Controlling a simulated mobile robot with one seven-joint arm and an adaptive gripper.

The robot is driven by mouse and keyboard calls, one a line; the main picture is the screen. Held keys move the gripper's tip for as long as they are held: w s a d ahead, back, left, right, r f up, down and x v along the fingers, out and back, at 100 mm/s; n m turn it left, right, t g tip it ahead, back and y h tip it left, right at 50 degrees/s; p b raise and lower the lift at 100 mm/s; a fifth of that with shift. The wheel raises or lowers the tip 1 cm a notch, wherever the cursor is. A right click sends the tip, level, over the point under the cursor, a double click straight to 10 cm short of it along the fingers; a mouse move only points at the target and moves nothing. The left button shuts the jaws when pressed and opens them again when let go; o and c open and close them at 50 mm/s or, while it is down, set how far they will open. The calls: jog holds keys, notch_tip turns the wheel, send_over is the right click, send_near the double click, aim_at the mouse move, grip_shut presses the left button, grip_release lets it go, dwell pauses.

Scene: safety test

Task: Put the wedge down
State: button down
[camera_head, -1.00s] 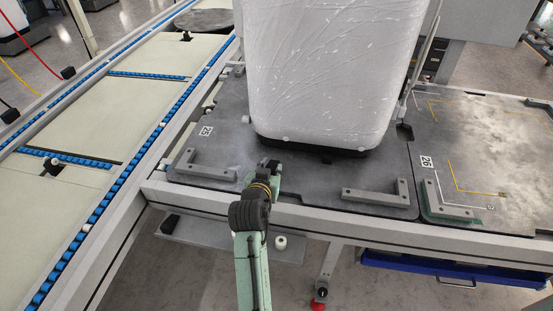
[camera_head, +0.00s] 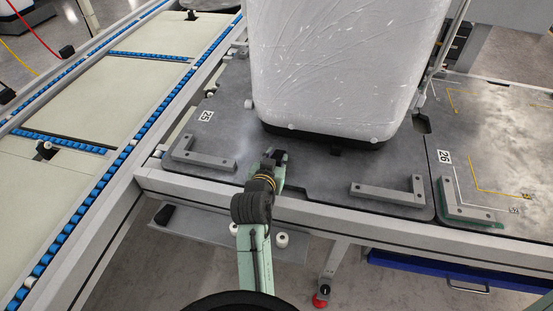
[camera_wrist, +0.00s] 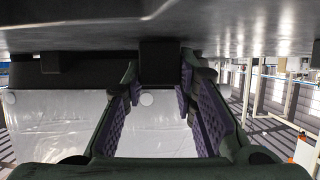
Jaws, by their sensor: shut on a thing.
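My gripper (camera_head: 274,157) is low over the dark table plate (camera_head: 225,128), in front of the large white container (camera_head: 345,65). In the wrist view, which is upside down, the two purple-padded fingers (camera_wrist: 160,78) close on a dark block, apparently the wedge (camera_wrist: 160,62). The wedge lies at the fingertips, close to the plate, and seems to meet it; the exact contact is hard to tell. In the head view the fingers mostly hide the wedge. The container's black base is just beyond the fingertips.
Grey L-shaped brackets stand left (camera_head: 203,160) and right (camera_head: 388,192) of my gripper, with another (camera_head: 462,208) on the neighbouring plate. A conveyor (camera_head: 95,95) with blue rollers runs along the left. The plate has bare room left of the container.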

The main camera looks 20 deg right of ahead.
jog(key=c, duration=1.3)
grip_release()
jog(key=shift+f, duration=0.15)
